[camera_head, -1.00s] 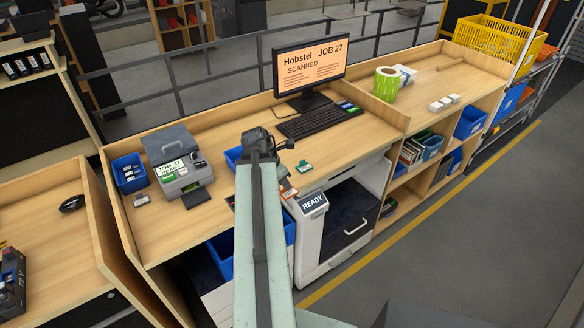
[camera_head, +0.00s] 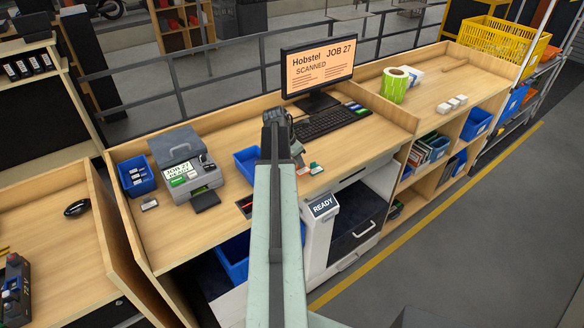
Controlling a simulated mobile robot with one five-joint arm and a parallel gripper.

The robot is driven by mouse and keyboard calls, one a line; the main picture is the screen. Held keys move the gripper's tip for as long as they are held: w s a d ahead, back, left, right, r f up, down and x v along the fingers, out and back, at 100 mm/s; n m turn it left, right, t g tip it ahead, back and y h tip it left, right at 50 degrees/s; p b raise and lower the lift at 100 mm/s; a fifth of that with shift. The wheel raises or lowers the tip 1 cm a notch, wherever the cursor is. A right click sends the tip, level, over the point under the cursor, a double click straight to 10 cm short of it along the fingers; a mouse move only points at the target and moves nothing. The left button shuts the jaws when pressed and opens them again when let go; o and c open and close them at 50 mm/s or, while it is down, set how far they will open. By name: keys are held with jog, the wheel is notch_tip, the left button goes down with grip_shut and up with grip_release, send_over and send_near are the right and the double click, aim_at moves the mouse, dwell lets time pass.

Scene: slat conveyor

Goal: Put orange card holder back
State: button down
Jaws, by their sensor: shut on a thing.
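My gripper (camera_head: 278,120) is above the wooden counter, in front of the keyboard's left end. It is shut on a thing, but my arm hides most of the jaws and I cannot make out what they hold. A small orange-and-white item (camera_head: 302,171) shows just right of my arm, beside a small green item (camera_head: 316,168) on the counter. I cannot tell whether the orange one is the card holder. A blue tray (camera_head: 245,163) lies left of my arm, partly hidden by it.
A monitor (camera_head: 318,70) and keyboard (camera_head: 325,122) stand behind. A grey label machine (camera_head: 188,170) and a blue bin (camera_head: 136,175) are at the left. A white machine (camera_head: 320,225) marked READY stands at the counter's front edge. The right counter (camera_head: 440,80) has free room.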

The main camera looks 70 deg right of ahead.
aim_at(298, 168)
jog(key=shift+w+d, duration=0.2)
jog(key=shift+d, duration=0.1)
notch_tip(298, 168, down, 4)
jog(key=b, duration=0.3)
jog(key=shift+s+r+b, duration=0.15)
jog(key=shift+r+b, duration=0.05)
jog(key=shift+b, duration=0.1)
jog(key=shift+f, duration=0.15)
jog(key=shift+w+a+r, duration=0.15)
jog(key=shift+w+r, duration=0.1)
jog(key=shift+w, duration=0.05)
jog(key=c, duration=2)
grip_release()
jog(key=shift+f, duration=0.25)
jog(key=o, duration=0.4)
jog(key=shift+o, duration=0.2)
jog(key=shift+s, duration=0.1)
jog(key=shift+r, duration=0.15)
